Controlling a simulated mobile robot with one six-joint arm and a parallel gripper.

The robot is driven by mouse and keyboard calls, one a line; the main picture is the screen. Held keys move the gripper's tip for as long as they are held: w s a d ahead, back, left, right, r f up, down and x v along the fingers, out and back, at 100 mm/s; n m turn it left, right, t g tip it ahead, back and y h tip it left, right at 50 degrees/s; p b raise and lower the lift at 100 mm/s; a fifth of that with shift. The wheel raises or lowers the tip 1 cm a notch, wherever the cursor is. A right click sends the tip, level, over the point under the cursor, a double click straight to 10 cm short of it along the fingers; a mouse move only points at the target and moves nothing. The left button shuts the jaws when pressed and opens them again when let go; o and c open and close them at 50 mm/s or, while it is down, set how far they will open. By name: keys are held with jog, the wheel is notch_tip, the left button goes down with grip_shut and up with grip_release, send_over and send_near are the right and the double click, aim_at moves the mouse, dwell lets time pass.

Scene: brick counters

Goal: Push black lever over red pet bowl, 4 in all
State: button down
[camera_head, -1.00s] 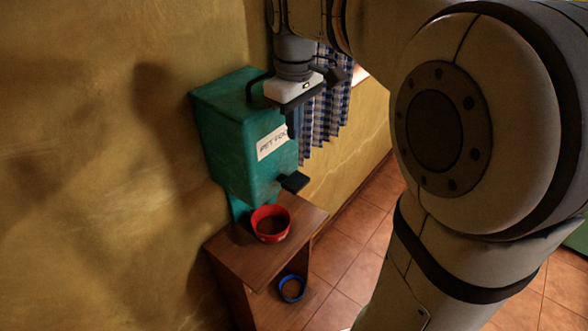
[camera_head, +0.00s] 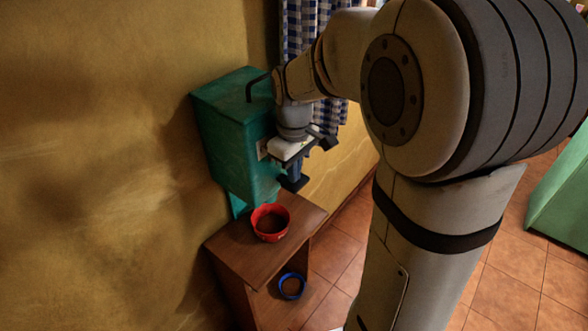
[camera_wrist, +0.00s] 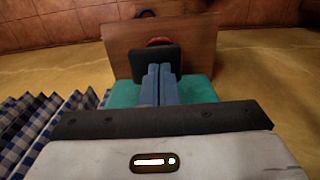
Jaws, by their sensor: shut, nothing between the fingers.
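The black lever (camera_head: 291,184) sticks out from the low front of the green pet food dispenser (camera_head: 216,146), above the red pet bowl (camera_head: 270,235). The bowl stands on the wooden shelf top and has brown contents. My gripper (camera_head: 295,175) points down right above the lever, its fingers shut and empty. In the wrist view, the closed blue-grey fingertips (camera_wrist: 159,68) overlap the lever (camera_wrist: 153,56); I cannot tell whether they touch it. Only the red bowl's rim (camera_wrist: 158,41) shows behind the lever there. My wrist hides most of the dispenser's label.
The wooden shelf unit (camera_head: 236,255) stands against the yellow wall. A blue bowl (camera_head: 291,286) with brown contents is on its lower level. A blue checked curtain (camera_head: 298,40) hangs behind my arm. Tiled floor (camera_head: 335,245) lies open to the right.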

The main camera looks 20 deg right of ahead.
notch_tip(320, 180, down, 4)
jog(key=b, duration=0.2)
jog(key=shift+s+r+b, duration=0.1)
jog(key=shift+b, duration=0.2)
jog(key=shift+r, duration=0.1)
jog(key=shift+r+p, duration=0.2)
jog(key=shift+p, duration=0.15)
notch_tip(320, 180, up, 14)
jog(key=p, duration=0.2)
dwell(0.5)
